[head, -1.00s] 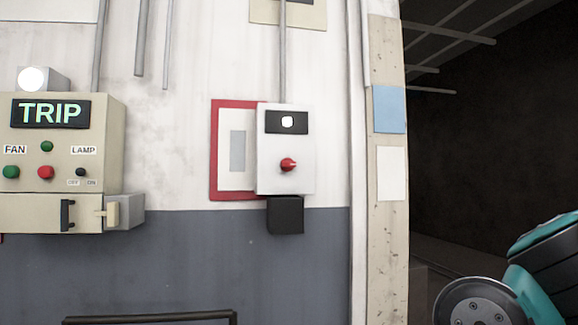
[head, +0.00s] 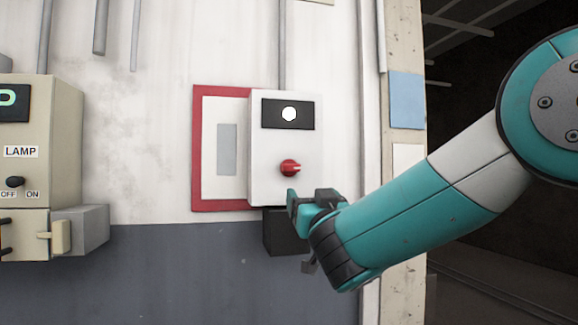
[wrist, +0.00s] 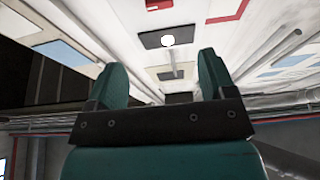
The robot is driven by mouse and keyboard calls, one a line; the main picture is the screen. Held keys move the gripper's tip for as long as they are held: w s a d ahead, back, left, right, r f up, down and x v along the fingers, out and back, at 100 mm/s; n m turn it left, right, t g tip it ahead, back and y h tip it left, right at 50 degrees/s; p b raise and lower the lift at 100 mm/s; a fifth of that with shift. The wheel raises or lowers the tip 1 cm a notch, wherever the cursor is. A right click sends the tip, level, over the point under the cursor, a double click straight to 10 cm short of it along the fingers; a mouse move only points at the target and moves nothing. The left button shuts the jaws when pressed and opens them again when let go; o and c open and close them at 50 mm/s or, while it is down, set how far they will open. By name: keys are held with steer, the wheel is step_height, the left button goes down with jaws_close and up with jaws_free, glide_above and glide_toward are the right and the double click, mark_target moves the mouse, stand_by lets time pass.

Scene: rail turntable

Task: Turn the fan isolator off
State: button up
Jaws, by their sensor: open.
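The fan isolator is a white wall box (head: 257,184) with a red rotary knob (head: 290,168) on its front and a lit white lamp in a black panel (head: 289,114) above the knob. The knob's pointer appears turned sideways, toward the right. My gripper (head: 304,203) is just below and right of the knob, apart from it as far as I can tell. In the wrist view my gripper (wrist: 163,85) has its two teal fingers spread with nothing between them. The lamp panel (wrist: 165,38) shows beyond the fingers; the knob is not clearly visible there.
A red-framed plate (head: 197,150) is behind the box's left side, and a dark block (head: 282,236) hangs below it. A beige control panel (head: 58,140) with LAMP and OFF/ON labels is at the far left. The wall between them is free.

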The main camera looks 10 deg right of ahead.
mark_target(292, 167)
steer(key=p+x, duration=0.6)
steer(key=x, duration=0.2)
steer(key=p+x, duration=0.6)
steer(key=x, duration=0.2)
steer(key=shift+w+r, duration=0.1)
steer(key=shift+r, duration=0.2)
steer(key=shift+w, duration=0.45)
steer(key=c, duration=0.9)
